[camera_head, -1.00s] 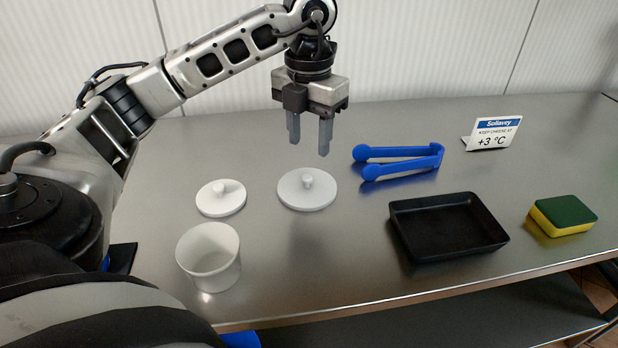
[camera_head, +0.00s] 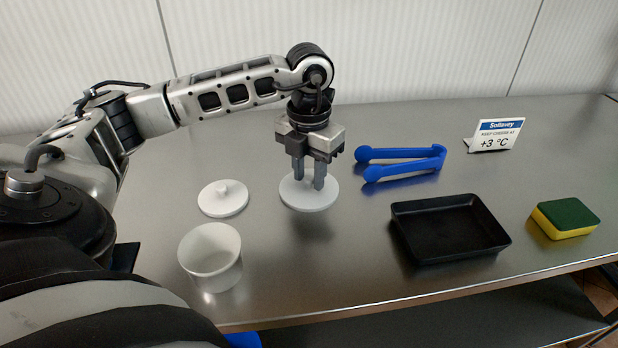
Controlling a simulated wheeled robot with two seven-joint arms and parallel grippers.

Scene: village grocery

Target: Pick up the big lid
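I cannot tell whether the fingers touch the knob. A smaller white lid (camera_head: 223,199) with a knob lies to the left, apart from the big one. My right gripper is not in view.
A white pot (camera_head: 210,258) stands open near the front edge. Blue tongs (camera_head: 400,162) lie right of my gripper. A black tray (camera_head: 449,227), a green and yellow sponge (camera_head: 565,218) and a price sign (camera_head: 494,135) are further right. The table behind is clear.

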